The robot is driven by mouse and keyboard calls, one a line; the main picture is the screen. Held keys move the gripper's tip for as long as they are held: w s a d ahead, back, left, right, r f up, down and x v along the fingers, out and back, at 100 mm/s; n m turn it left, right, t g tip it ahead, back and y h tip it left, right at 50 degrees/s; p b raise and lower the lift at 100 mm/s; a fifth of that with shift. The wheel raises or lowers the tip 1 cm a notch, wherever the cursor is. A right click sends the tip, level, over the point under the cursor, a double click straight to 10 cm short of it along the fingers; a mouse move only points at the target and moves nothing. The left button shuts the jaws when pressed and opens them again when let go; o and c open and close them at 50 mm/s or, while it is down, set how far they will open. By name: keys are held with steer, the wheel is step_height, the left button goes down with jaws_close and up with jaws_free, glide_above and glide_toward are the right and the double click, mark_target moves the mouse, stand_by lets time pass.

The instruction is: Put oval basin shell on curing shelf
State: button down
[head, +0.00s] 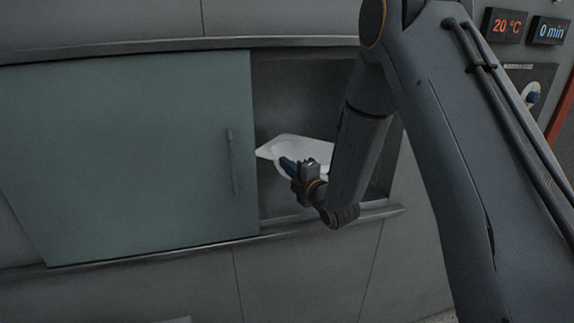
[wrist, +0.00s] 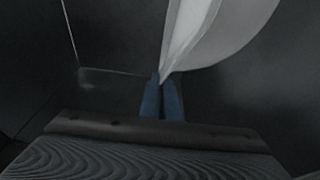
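A white basin shell (head: 300,148) is inside the open right part of a wall recess in the head view, partly hidden by my gripper and arm. It has a pointed corner on its left and a flat rim. My gripper (head: 284,162) reaches into the opening at the shell's near side. In the wrist view my blue fingers (wrist: 162,82) are close together, with the shell's rim (wrist: 190,30) running down to their tips; the fingers appear shut on it. The curing shelf (head: 285,210) appears to be this recess; whether the shell touches its floor cannot be told.
A grey-green sliding door (head: 130,150) with a bar handle (head: 232,160) covers the recess's left part. Its edge stands close left of the shell. Metal rails run above and below. Displays (head: 503,25) at the upper right read 20 °C and 0 min, above a dark control panel (head: 528,88).

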steer(key=shift+f, duration=0.2)
steer(key=c, duration=2)
jaws_free()
steer(key=b+v, duration=0.3)
steer(key=v, duration=0.9)
steer(key=s+d+f+m+g+h, duration=0.6)
steer(key=d+f+m+g+h, duration=0.15)
steer(key=d+m, duration=0.5)
steer(key=s+d+m+g+h, duration=0.1)
steer(key=s+m+g, duration=0.6)
steer(key=s, duration=1.2)
steer(key=d+m, duration=0.1)
steer(key=m, duration=0.3)
steer(key=shift+d+r+m+h, duration=0.2)
steer(key=shift+d+m+h, duration=0.05)
steer(key=shift+m+h, duration=0.1)
steer(key=shift+s, duration=0.15)
